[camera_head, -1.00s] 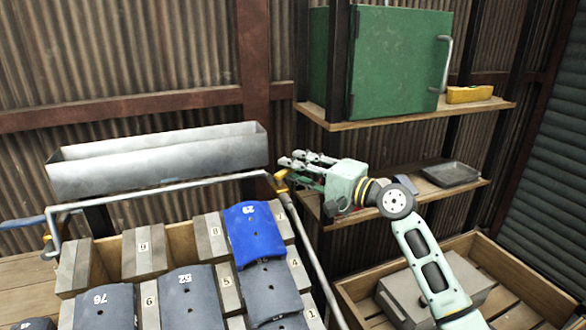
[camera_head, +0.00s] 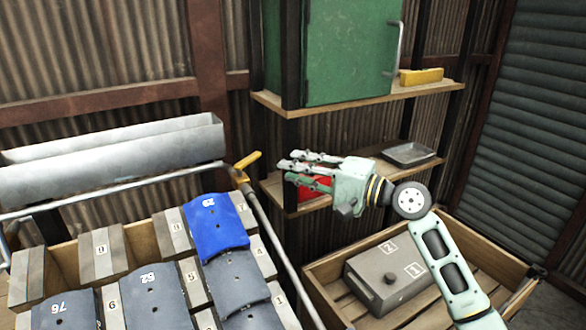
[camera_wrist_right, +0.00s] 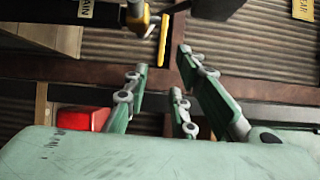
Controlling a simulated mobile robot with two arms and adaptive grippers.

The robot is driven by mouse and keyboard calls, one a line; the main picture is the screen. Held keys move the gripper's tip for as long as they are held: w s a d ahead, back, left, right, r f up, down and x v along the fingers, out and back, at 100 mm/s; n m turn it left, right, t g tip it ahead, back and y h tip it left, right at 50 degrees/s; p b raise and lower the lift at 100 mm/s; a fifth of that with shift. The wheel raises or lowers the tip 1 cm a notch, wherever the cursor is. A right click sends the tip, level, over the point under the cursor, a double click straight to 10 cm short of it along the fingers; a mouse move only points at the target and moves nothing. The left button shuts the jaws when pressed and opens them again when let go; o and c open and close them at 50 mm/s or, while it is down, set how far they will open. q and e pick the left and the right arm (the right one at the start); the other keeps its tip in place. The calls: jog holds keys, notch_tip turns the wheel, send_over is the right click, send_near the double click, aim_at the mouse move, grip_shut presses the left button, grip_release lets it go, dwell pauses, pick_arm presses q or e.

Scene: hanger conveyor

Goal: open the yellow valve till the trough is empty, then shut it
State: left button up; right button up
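The yellow valve (camera_head: 247,160) sits at the right end of the pipe under the trough. Its lever points up and to the right in the head view. In the wrist view the yellow lever (camera_wrist_right: 163,40) stands upright, beyond the fingertips and roughly in line with the gap between them. The long grey metal trough (camera_head: 110,165) is at the left; its bottom inside is hidden. My right gripper (camera_head: 296,166) is open and empty, just right of the valve and apart from it. Its spread fingers show in the wrist view (camera_wrist_right: 158,82). My left gripper is out of view.
A wooden crate (camera_head: 345,318) with a grey lidded block stands below my right arm. Shelves hold a green cabinet (camera_head: 345,50), a yellow block (camera_head: 420,76), a grey tray (camera_head: 408,153) and a red item (camera_head: 315,186). Numbered blocks and a blue plate (camera_head: 217,230) lie below the trough.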

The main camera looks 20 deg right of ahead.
aim_at(257, 157)
jog(key=shift+s+d+m+p, duration=0.25)
jog(key=shift+m+p, duration=0.15)
jog(key=shift+m, duration=0.6)
jog(key=c, duration=0.4)
jog(key=shift+s+d+m+p, duration=0.2)
jog(key=shift+d+m+p, duration=0.1)
jog(key=shift+m, duration=0.8)
grip_shut()
jog(key=w+a+m+p, duration=0.2)
jog(key=m, duration=0.2)
jog(key=w+a+m+p, duration=0.2)
jog(key=w+m, duration=0.1)
jog(key=m, duration=0.2)
jog(key=w+a+m+p, duration=0.1)
jog(key=w+a+m, duration=0.1)
jog(key=m, duration=0.2)
jog(key=shift+w+a+r+m+p, duration=0.1)
jog(key=shift+w+m+p, duration=0.05)
jog(key=shift+m+p, duration=0.25)
